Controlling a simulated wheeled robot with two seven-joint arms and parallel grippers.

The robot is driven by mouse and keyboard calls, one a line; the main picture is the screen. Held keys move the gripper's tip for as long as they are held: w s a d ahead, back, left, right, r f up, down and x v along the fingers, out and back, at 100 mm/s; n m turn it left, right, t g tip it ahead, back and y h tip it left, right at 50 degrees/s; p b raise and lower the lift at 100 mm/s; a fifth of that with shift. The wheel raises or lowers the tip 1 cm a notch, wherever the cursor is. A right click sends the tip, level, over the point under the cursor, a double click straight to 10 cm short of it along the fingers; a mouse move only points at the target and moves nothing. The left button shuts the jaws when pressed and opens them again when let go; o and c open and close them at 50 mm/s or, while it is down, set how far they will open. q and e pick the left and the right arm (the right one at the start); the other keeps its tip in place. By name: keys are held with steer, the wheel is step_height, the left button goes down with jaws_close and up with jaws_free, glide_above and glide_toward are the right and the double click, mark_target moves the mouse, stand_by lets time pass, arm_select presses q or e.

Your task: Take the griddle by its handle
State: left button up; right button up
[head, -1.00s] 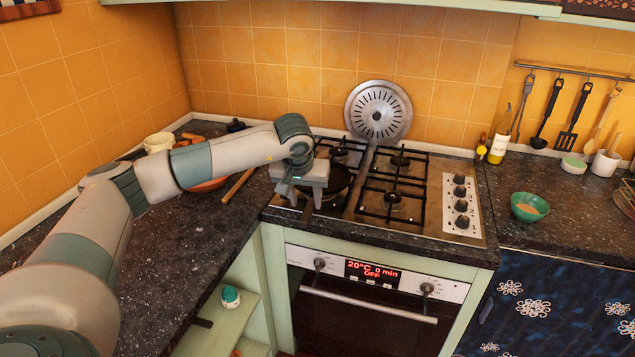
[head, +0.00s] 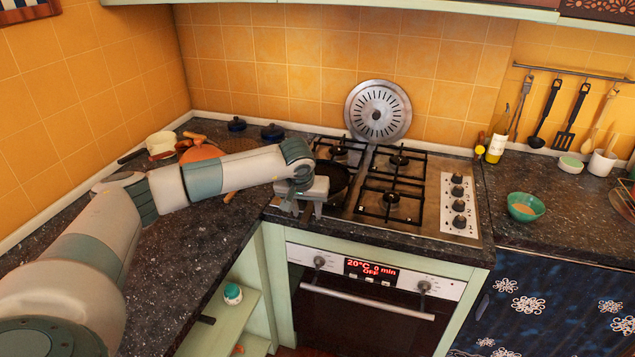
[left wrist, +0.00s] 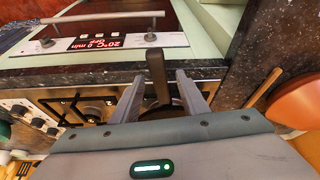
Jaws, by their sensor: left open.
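The griddle (head: 335,180) is a dark, round pan on the left side of the stove. My left gripper (head: 303,208) is over the stove's front left corner, at the griddle's near side, and hides part of it in the head view. In the left wrist view, the dark griddle handle (left wrist: 156,76) lies between the two spread fingers of my left gripper (left wrist: 160,82). The handle reaches past the fingertips, with a gap visible on both sides. Most of the pan is hidden behind the gripper body there. My right gripper is not in view.
The black hob grates (head: 392,196) are right of the griddle. A round metal disc (head: 378,112) leans on the back wall. An orange bowl (left wrist: 298,104) and a wooden handle (left wrist: 262,90) lie near the gripper on the counter. The oven front (head: 370,290) is below.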

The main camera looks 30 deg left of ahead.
arm_select(q)
steer(key=shift+w+f, duration=0.2)
steer(key=shift+f, duration=0.4)
jaws_close()
steer(key=shift+r, duration=0.1)
